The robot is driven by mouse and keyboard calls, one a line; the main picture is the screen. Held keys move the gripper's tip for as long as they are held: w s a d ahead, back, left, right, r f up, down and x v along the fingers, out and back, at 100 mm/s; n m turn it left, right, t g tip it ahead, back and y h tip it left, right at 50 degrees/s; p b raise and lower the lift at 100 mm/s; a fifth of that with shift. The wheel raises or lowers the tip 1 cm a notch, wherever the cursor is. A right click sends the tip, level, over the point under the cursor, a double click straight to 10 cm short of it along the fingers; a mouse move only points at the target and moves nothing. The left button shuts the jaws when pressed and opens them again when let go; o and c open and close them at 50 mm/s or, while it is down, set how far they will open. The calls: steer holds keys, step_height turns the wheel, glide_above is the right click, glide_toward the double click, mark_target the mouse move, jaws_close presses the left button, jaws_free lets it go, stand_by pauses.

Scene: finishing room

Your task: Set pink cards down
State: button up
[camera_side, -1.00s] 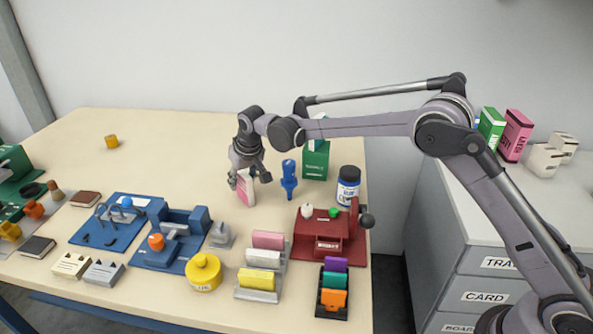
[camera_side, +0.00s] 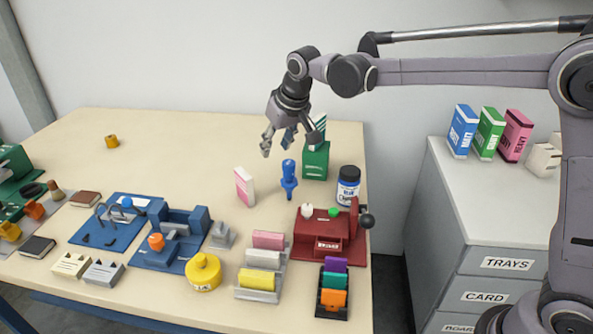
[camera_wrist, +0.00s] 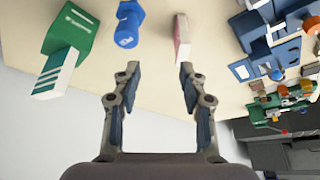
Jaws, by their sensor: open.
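The pink card pack (camera_side: 244,187), pink with a white side, stands upright on the cream table (camera_side: 200,140), left of a blue stamp-like tool (camera_side: 289,180). My gripper (camera_side: 279,150) is open and empty, raised above the table, up and to the right of the pack and apart from it. In the wrist view the pack (camera_wrist: 182,38) shows beyond the open fingers (camera_wrist: 158,72), near the right fingertip in the picture, with nothing between the fingers.
A green box (camera_side: 316,160) stands just right of my gripper. Blue fixtures (camera_side: 170,240) and a yellow pot (camera_side: 203,272) stand in front. The table's back left is mostly clear.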

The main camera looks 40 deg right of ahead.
steer(key=s+d+r+t, duration=0.1)
steer(key=s+d, duration=0.2)
steer(key=s, duration=0.4)
steer(key=s+d+r, duration=0.1)
steer(key=s+d, duration=0.3)
steer(key=s, duration=0.2)
steer(key=s+d+f, duration=0.2)
steer(key=s+f, duration=0.1)
steer(key=s, duration=0.4)
steer(key=s+d+f+t, duration=0.1)
steer(key=s+f, duration=0.2)
steer(key=s, duration=0.5)
steer(key=shift+d+f, duration=0.2)
steer(key=shift+d, duration=0.15)
